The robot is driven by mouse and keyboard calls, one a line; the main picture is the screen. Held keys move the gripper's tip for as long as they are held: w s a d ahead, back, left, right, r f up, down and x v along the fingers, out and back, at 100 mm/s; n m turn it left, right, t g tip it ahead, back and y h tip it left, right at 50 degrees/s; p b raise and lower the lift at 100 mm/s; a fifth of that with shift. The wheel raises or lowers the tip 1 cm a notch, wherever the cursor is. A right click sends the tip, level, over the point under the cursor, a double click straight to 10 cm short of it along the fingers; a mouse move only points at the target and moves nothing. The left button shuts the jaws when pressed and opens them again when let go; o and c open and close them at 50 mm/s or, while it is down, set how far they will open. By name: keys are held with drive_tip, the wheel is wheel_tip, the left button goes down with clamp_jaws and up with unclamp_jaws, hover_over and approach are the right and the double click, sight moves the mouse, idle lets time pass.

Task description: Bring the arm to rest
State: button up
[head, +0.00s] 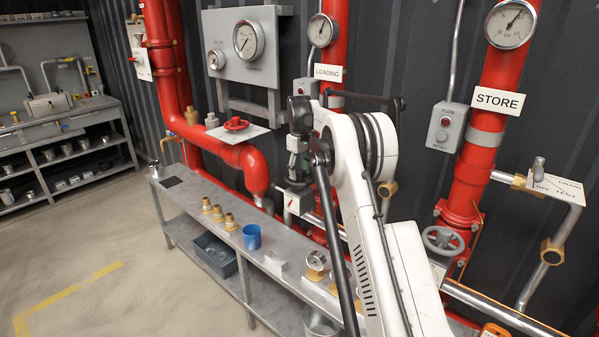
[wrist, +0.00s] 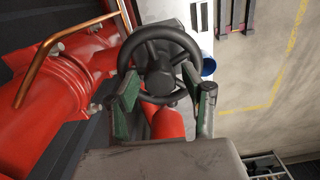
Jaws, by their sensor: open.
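My arm (head: 365,220) is raised over the bench in the head view. My gripper (wrist: 160,82) shows at its far end, partly hidden by my own links in the head view. In the wrist view its two green-padded fingers are spread apart with nothing gripped. A dark spoked handwheel (wrist: 158,52) lies just beyond the fingertips, in line with the gap between them. I cannot tell whether the fingers touch its rim.
Red pipes (head: 484,140) and gauges line the wall. A low bench (head: 195,205) holds brass fittings and a blue cup (head: 251,237). A grey handwheel (head: 442,240) is right of my arm. The floor (head: 100,240) at left is clear.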

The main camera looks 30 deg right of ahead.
drive_tip(key=m, duration=0.2)
drive_tip(key=shift+m, duration=0.3)
drive_tip(key=shift+c, duration=0.5)
clamp_jaws()
drive_tip(key=n, duration=0.5)
drive_tip(key=shift+n, duration=1.6)
